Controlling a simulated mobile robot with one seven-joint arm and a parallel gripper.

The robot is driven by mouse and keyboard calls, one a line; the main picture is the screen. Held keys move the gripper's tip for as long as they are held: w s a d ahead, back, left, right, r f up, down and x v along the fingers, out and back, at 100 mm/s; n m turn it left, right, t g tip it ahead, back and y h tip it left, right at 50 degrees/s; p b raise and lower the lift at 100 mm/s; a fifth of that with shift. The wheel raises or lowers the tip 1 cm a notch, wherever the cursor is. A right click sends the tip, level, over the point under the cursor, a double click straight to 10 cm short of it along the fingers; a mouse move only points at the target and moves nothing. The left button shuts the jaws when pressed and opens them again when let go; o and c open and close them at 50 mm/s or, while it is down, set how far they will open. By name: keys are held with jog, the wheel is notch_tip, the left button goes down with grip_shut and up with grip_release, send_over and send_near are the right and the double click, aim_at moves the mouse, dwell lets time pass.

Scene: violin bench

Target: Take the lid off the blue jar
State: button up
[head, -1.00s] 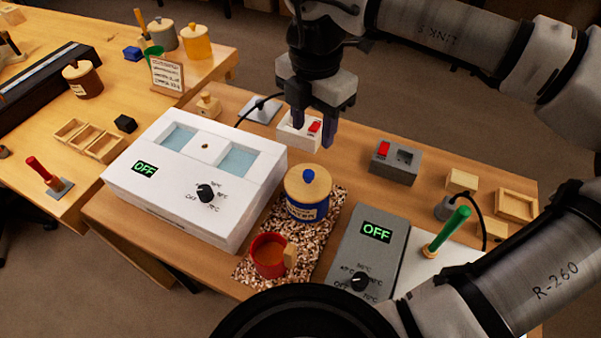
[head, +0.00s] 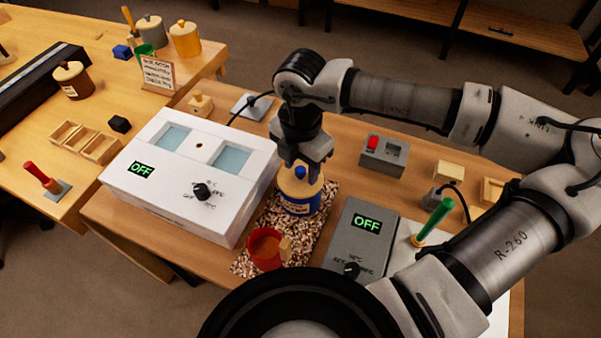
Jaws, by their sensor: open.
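The blue jar (head: 300,205) stands upright on a speckled mat. Its round wooden lid (head: 291,190) with a blue knob (head: 300,172) sits on top of it. My gripper (head: 302,172) is open and points down just above the lid, with its fingers around or very close to the knob. The gripper hides the back part of the lid, and I cannot tell whether the fingers touch the knob.
A white heater box (head: 150,205) is at the left, a grey control box (head: 352,222) at the right. A grey box with a red switch (head: 384,155) is behind right.

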aim_at(301, 169)
grip_shut()
jog(key=shift+r, duration=0.1)
notch_tip(301, 169, up, 20)
jog(key=b, duration=0.3)
dwell(0.4)
